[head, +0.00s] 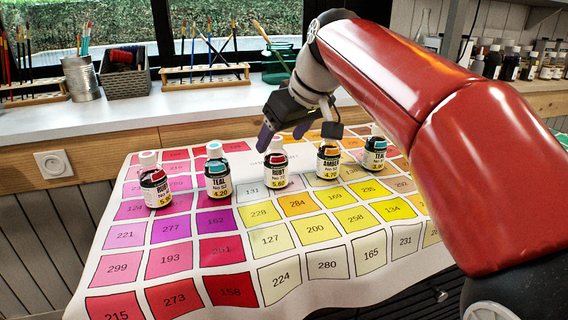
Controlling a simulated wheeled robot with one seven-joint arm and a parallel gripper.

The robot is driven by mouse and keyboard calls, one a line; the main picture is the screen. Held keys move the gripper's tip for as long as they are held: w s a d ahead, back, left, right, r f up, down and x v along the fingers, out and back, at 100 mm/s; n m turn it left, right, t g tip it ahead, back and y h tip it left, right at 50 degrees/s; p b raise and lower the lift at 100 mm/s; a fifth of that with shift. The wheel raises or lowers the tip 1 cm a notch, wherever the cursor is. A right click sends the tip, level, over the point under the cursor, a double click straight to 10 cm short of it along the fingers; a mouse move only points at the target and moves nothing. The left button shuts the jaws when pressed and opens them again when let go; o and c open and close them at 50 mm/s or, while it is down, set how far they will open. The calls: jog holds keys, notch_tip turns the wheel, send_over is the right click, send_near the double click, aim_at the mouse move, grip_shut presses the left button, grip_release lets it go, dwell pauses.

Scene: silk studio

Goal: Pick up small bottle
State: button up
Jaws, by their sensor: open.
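Several small dark bottles with coloured labels stand upright in a row on a printed colour-chart cloth (298,232). From the left they are a red-labelled RUBY bottle (154,186), a TEAL bottle (217,176), a second RUBY bottle (276,172), a yellow-labelled AMBER bottle (328,164) and another TEAL bottle (375,154). My gripper (299,134) is open and empty, its fingers apart. It hangs near the caps of the middle RUBY and AMBER bottles. I cannot tell whether it touches either, or how far behind them it is.
A white counter (130,118) runs behind, with brush racks (205,73), a brush tin (82,80), a dark basket (123,80) and a green jar (277,60). More bottles (510,65) crowd a shelf at the right. The front of the cloth is clear.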

aim_at(279, 150)
jog(key=x, duration=0.5)
jog(key=d+x, duration=0.1)
jog(key=x, duration=0.1)
jog(key=shift+a+f+b, duration=0.1)
jog(key=shift+f+b, duration=0.25)
jog(key=shift+f, duration=0.05)
jog(key=c, duration=1.1)
jog(key=shift+r, duration=0.15)
